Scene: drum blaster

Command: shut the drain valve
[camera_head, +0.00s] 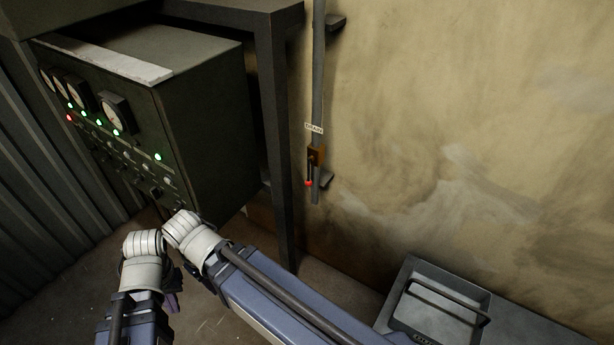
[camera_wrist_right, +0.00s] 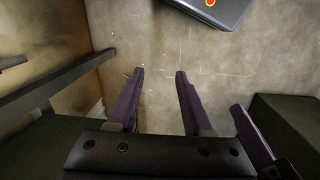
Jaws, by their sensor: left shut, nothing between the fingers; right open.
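The drain valve (camera_head: 316,155) is a brass-coloured body low on a grey vertical pipe by the wall, under a small DRAIN label (camera_head: 314,128). Its dark lever with a red tip (camera_head: 309,183) hangs down, roughly in line with the pipe. My left gripper (camera_head: 172,301) is low in the head view, left of and below the valve, shut and partly hidden by its wrist. My right gripper (camera_wrist_right: 160,72) is open in the right wrist view, with nothing between its fingers. Both are well away from the valve, which does not show in the right wrist view.
A dark green control cabinet (camera_head: 208,125) with gauges and lit lamps stands at left. A dark frame post (camera_head: 275,140) rises between it and the pipe. A grey tray with a handle (camera_head: 457,276) is at lower right. The wall right of the valve is clear.

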